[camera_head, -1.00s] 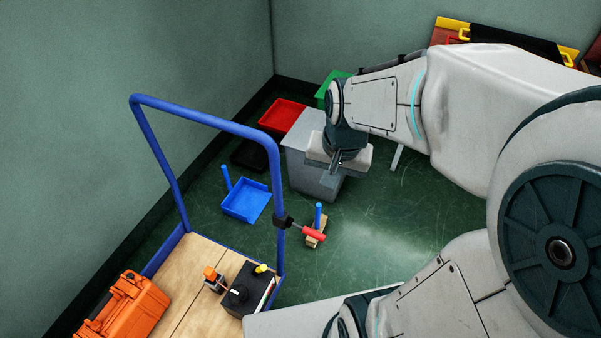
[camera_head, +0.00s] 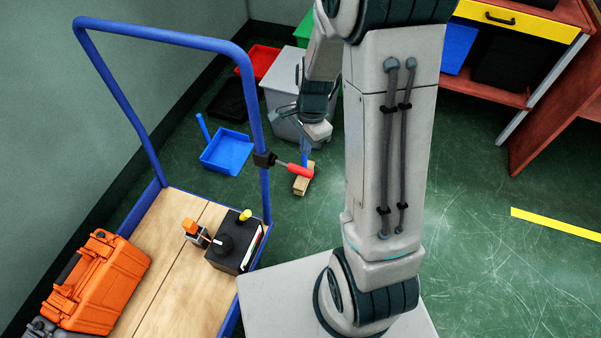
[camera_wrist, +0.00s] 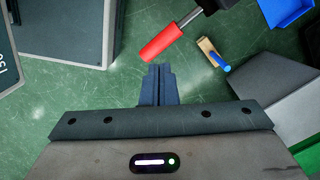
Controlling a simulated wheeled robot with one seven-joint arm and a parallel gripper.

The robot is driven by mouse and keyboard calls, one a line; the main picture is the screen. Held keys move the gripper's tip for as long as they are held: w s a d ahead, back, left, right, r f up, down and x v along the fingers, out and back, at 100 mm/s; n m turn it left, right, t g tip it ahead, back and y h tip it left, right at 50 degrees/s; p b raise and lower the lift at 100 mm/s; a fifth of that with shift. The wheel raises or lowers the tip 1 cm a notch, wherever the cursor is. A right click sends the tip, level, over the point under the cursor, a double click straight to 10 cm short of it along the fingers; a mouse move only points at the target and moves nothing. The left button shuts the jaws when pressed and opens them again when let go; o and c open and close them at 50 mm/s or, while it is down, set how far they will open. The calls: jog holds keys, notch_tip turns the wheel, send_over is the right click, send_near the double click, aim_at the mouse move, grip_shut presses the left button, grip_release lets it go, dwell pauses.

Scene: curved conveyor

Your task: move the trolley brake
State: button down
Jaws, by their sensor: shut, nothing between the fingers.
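The trolley brake is a lever with a red grip (camera_head: 294,170) on a thin metal rod, set in a black clamp (camera_head: 264,160) on the trolley's blue upright. The red grip points right, away from the post. My gripper (camera_head: 306,146) is above and slightly right of the grip in the head view, its fingers small there. In the wrist view my gripper's fingers (camera_wrist: 158,72) are shut and empty. The red grip (camera_wrist: 161,43) lies just beyond the fingertips, slanting, apart from them by a small gap.
The trolley's wooden deck (camera_head: 160,260) carries an orange case (camera_head: 100,285) and a black box (camera_head: 232,245). A blue-handled brush (camera_head: 303,182) lies on the floor behind the grip, near a blue dustpan (camera_head: 227,152) and a grey bin (camera_head: 283,85). Open floor lies right.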

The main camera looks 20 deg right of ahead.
dwell(0.3)
jog(key=f+b, duration=0.6)
jog(key=f, duration=0.1)
jog(key=shift+s+a, duration=0.15)
jog(key=shift+a, duration=0.2)
jog(key=shift+f+b, duration=0.7)
jog(key=shift+f, duration=0.1)
jog(key=shift+d+r, duration=0.25)
jog(key=shift+r, duration=0.05)
jog(key=shift+w+d+r+p, duration=0.25)
jog(key=shift+d+p, duration=0.1)
jog(key=shift+d, duration=0.25)
jog(key=shift+w+d+r+p, duration=0.1)
jog(key=shift+w+d+p, duration=0.15)
jog(key=shift+d, duration=0.3)
notch_tip(320, 180, up, 14)
jog(key=d+p, duration=0.1)
jog(key=p, duration=0.3)
jog(key=shift+w+d+f+p, duration=0.15)
jog(key=shift+w+d+p, duration=0.05)
jog(key=shift+p, duration=0.15)
